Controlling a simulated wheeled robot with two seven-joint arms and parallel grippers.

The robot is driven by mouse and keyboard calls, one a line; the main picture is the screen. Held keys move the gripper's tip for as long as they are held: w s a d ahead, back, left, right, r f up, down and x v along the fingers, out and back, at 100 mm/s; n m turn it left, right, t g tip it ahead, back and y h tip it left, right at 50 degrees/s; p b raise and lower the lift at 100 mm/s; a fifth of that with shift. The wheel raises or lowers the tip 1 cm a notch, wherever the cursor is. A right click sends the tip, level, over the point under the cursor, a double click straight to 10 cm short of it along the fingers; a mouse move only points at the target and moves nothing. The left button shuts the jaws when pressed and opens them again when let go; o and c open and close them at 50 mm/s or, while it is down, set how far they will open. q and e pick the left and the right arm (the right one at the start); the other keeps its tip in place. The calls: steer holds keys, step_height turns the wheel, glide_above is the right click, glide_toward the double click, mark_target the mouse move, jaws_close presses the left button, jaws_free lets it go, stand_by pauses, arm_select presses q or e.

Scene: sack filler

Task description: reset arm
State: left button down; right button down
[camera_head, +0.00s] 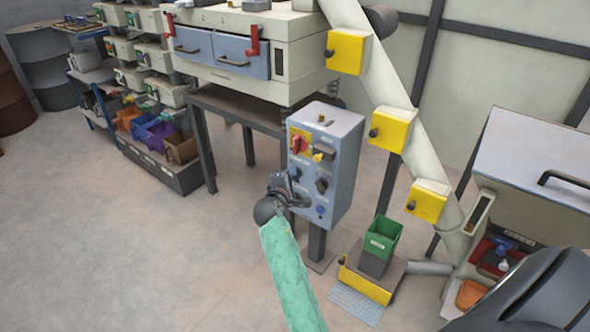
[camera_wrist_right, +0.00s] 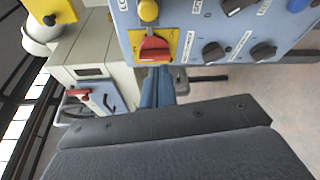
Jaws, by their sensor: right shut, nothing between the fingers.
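My right arm, in a green sleeve, reaches up from the bottom of the head view. Its dark right gripper (camera_head: 287,189) is in front of the lower left part of a blue-grey control box (camera_head: 322,160) on a post. The gripper is shut and empty. The box carries a red rotary switch (camera_head: 299,143) on a yellow plate and several dark knobs. In the right wrist view the red switch (camera_wrist_right: 155,48) is close, just beyond my gripper's dark body. Whether the gripper touches the box cannot be told. My left gripper is not in view.
A large machine with blue drawers (camera_head: 200,52) stands behind on a dark table. A green bin (camera_head: 380,238) stands on a low platform right of the post. A pale slanted tube with yellow boxes (camera_head: 390,129) runs down on the right. The floor at left is clear.

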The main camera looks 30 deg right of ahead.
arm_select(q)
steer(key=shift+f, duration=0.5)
arm_select(e)
steer(key=shift+s+a+r, duration=0.1)
steer(key=shift+s+a, duration=0.3)
steer(key=shift+a, duration=0.05)
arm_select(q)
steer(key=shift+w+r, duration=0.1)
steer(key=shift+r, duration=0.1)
